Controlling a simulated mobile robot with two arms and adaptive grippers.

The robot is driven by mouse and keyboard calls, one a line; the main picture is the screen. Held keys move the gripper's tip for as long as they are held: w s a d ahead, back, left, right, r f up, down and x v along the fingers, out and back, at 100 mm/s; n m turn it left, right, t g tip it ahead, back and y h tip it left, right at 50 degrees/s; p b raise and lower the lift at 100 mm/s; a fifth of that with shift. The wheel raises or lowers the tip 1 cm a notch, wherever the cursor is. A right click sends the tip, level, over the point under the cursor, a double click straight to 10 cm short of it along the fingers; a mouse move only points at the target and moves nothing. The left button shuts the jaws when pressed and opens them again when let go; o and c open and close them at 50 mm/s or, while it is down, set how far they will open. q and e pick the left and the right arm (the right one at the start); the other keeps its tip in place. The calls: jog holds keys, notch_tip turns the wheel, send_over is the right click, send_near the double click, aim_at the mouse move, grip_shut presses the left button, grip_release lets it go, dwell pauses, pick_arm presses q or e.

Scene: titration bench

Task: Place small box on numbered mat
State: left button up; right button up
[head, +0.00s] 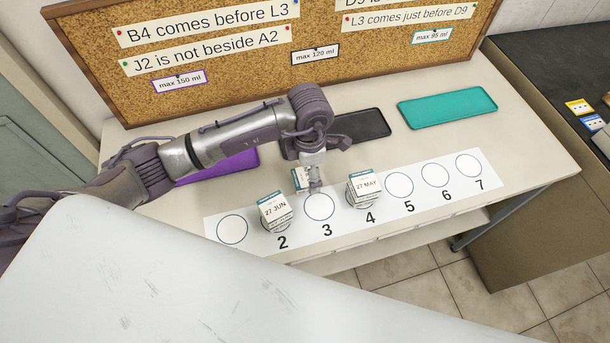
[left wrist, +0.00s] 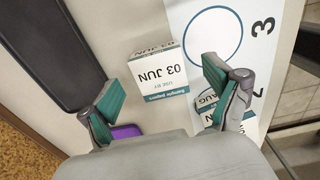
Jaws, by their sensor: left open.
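The numbered mat (head: 335,232) is a white strip with a row of circles, and it also shows in the left wrist view (left wrist: 240,10). A small white and teal box marked 03 JUN (left wrist: 158,72) stands on the table just behind the mat near circle 3. In the head view this box (head: 300,176) is partly hidden by my gripper. My left gripper (head: 314,184) is open above it, with fingers (left wrist: 165,95) apart on either side of the box in the wrist view. Circle 3 (head: 319,206) is empty. My right gripper is not in view.
Similar boxes stand at circle 2 (head: 276,211) and circle 4 (head: 364,188). Behind the mat lie a purple tray (head: 222,165), a black tray (head: 362,125) and a teal tray (head: 447,107). A corkboard (head: 220,85) with notes stands behind. Circles 5, 6 and 7 are clear.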

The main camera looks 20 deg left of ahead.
pick_arm(q)
notch_tip(320, 180, down, 2)
jog(key=shift+f, duration=0.1)
jog(key=shift+w+f, duration=0.1)
jog(key=shift+f, duration=0.15)
jog(key=c, duration=1.4)
jog(key=shift+o, duration=0.2)
jog(key=shift+r, duration=0.1)
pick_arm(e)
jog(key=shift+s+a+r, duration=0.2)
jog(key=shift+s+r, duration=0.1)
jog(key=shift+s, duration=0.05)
pick_arm(q)
jog(key=shift+r, duration=0.1)
